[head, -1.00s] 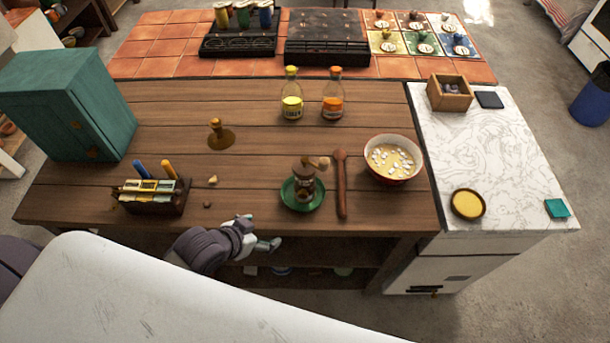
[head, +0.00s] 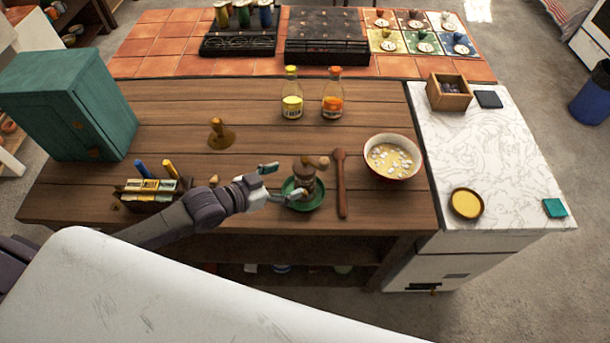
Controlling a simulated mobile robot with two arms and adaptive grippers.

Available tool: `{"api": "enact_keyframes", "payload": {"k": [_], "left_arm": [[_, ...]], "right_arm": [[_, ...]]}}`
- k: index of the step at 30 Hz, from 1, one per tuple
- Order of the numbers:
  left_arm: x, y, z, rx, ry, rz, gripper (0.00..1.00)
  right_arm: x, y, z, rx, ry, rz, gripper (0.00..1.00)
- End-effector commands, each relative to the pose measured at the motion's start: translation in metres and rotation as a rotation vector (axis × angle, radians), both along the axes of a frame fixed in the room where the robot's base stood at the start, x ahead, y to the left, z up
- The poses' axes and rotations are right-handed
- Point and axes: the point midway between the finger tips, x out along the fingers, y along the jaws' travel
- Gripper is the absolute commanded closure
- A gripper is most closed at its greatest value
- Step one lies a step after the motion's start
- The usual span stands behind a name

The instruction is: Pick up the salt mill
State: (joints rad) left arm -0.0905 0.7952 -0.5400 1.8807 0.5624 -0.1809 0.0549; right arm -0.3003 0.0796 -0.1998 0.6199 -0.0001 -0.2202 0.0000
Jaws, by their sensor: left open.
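The salt mill, a brown mill with a crank and a round light knob (head: 308,172), stands on a green saucer (head: 318,203) near the front of the wooden counter. My left gripper (head: 286,181) comes in from the left and is open, with its fingers pointing at the mill. One finger is at the far left of the mill and the other is low by its near side, over the saucer. The lower finger hides part of the mill and saucer. I cannot tell whether it touches them. My right gripper is not in view.
A wooden spoon (head: 341,185) lies just right of the saucer, and a bowl of soup (head: 391,157) stands beyond it. Two bottles (head: 292,95) stand behind. A rack with colored pieces (head: 150,190) is at the left, beside my left arm. The counter's middle is mostly clear.

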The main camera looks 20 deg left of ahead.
Motion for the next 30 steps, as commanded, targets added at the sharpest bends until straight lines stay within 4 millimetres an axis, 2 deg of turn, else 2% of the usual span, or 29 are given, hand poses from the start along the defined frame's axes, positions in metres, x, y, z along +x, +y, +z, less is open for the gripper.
{"api": "enact_keyframes", "payload": {"k": [8,13,16,25,26,30], "left_arm": [[0.016,-0.013,-0.006,-0.001,0.001,-0.001,0.14],[0.033,-0.03,-0.015,-0.002,0.0,-0.001,0.14],[0.043,-0.035,-0.022,-0.001,0.001,0.0,0.14],[0.047,-0.039,-0.026,0.001,0.001,-0.001,0.14],[0.047,-0.039,-0.026,0.001,0.001,-0.001,0.15],[0.047,-0.038,-0.026,0.001,0.001,-0.001,0.39]], "right_arm": [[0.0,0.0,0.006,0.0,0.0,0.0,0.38],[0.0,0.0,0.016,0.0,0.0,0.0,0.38],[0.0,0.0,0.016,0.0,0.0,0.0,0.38],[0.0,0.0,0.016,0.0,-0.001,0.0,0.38],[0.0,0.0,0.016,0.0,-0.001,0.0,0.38],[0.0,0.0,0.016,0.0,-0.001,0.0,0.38]]}}
